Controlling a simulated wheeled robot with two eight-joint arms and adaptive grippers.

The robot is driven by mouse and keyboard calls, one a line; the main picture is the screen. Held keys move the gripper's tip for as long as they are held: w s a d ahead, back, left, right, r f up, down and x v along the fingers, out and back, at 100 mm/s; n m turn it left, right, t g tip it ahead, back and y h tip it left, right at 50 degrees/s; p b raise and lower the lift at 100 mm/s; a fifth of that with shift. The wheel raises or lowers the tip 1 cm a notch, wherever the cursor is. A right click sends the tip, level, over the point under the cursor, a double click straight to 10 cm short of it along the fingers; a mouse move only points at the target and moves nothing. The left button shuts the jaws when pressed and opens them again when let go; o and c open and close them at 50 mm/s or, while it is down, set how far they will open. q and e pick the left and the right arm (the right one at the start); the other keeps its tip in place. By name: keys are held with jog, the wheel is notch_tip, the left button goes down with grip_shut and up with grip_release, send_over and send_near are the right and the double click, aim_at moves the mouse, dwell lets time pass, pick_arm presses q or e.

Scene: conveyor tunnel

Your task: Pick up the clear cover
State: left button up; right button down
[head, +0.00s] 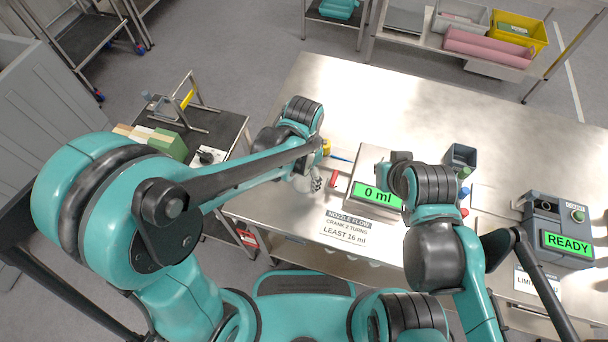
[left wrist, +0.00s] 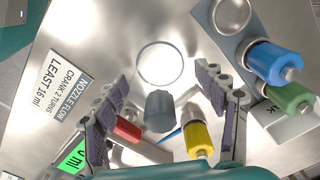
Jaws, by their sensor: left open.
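A thin pale ring (left wrist: 160,65) shows on the steel table in the left wrist view.
A yellow-bodied item (left wrist: 199,138) and a red one (left wrist: 127,130) are close to the left fingers. A READY box (head: 560,230) is at the table's right. The table's back is clear.

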pick_arm(q)
jog(key=c, duration=1.1)
jog(key=shift+r, duration=0.1)
jog(key=shift+r+p, duration=0.35)
jog(key=shift+r, duration=0.2)
notch_tip(320, 180, up, 3)
jog(key=shift+r+p, duration=0.1)
jog(key=shift+p, duration=0.55)
jog(key=d+r, duration=0.2)
jog(key=d, duration=0.2)
jog(key=d+r+p, duration=0.1)
jog(key=d+r, duration=0.1)
jog(key=d, duration=0.1)
jog(key=d+r+p, duration=0.1)
jog(key=d+r, duration=0.1)
jog(key=d, duration=0.2)
jog(key=shift+d+r, duration=0.3)
jog(key=shift+d, duration=0.05)
